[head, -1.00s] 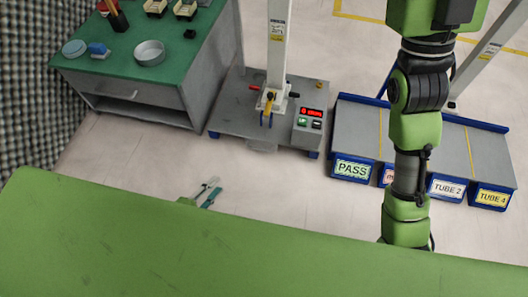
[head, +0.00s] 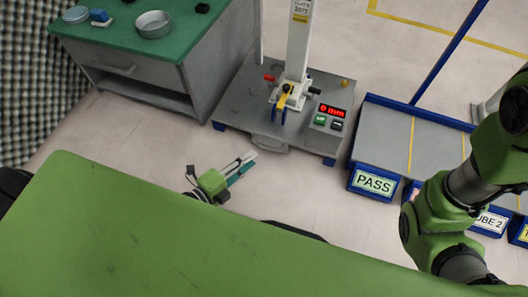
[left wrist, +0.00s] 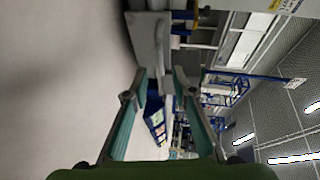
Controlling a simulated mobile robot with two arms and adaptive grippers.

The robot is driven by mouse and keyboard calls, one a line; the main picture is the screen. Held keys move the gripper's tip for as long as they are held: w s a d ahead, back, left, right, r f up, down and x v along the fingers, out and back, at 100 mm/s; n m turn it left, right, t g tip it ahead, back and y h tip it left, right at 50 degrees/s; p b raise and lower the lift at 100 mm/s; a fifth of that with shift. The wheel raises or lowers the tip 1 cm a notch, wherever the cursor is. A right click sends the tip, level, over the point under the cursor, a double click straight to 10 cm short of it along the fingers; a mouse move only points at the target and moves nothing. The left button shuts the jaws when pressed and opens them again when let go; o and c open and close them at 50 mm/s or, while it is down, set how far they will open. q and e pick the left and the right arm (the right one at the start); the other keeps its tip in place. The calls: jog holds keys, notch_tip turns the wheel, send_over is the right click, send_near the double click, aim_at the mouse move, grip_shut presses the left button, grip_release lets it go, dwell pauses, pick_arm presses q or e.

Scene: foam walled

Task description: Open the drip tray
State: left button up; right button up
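The drip tray (head: 268,143) shows in the head view as a grey rounded front edge under the near side of the test stand's grey base plate (head: 245,108). It looks shut, with most of it hidden beneath the plate. My left gripper (head: 246,163) is near the floor, in front and slightly left of the tray, apart from it. Its fingers point toward the stand. In the left wrist view, the left gripper (left wrist: 161,72) is open and empty, with the grey stand base (left wrist: 149,42) ahead of its fingertips. My right gripper is out of view.
A green-topped cabinet (head: 130,58) stands left of the stand. A blue-edged sorting bench with a PASS bin (head: 372,183) stands to the right. The stand carries a white column (head: 299,40) and a control box (head: 329,119). Floor between is clear.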

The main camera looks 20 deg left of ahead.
pick_arm(q)
jog(key=b+x, duration=0.3)
jog(key=x, duration=0.3)
jog(key=shift+w+f, duration=0.1)
jog(key=shift+f, duration=0.1)
jog(key=shift+w+d, duration=0.25)
jog(key=shift+w, duration=0.3)
grip_shut()
